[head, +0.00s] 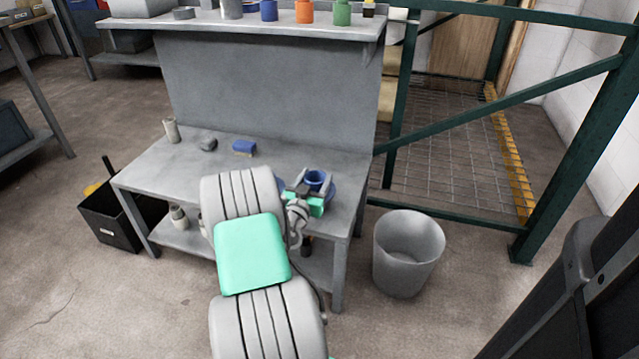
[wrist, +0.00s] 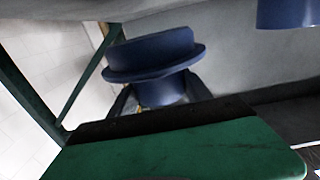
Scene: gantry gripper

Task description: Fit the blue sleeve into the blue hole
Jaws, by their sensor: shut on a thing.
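The blue sleeve (head: 317,177), a short tube with a wide flange, is held above the right end of the grey workbench. My gripper (head: 314,186) is shut on it. In the wrist view the sleeve (wrist: 152,52) sits between the two dark fingertips (wrist: 160,95), with its flange beyond them and slightly tilted. A blue round part (head: 333,190) shows partly behind and below my gripper in the head view. My gripper hides much of it, and no hole in it can be made out. Another blue piece (wrist: 288,12) is cut off at the wrist view's top right.
The grey workbench (head: 180,178) holds a blue block (head: 243,147), a grey lump (head: 208,144) and a pale cylinder (head: 171,130). Coloured jars stand on the upper shelf (head: 330,27). A grey bin (head: 408,250) and green railing (head: 450,120) are at right.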

